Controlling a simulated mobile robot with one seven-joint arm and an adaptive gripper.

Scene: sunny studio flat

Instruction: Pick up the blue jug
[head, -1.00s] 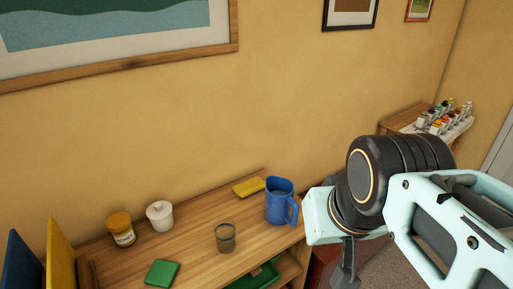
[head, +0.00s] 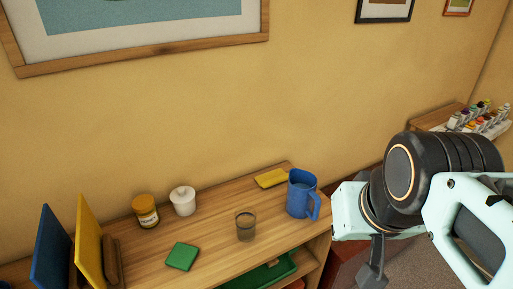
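The blue jug (head: 299,194) stands upright near the right end of the wooden shelf unit's top (head: 215,222), its handle facing right. My gripper (head: 371,275) shows only in part at the lower edge of the head view, hanging below my arm, to the right of the jug and apart from it. Its fingertips cannot be made out clearly, so I cannot tell whether it is open or shut.
A glass (head: 246,226) stands left of the jug; a yellow block (head: 271,178) lies behind. A green block (head: 182,256), white lidded pot (head: 183,201), yellow-lidded jar (head: 146,211) and upright boards (head: 88,240) are further left. A green tray (head: 268,276) sits below. Bottles (head: 481,117) stand far right.

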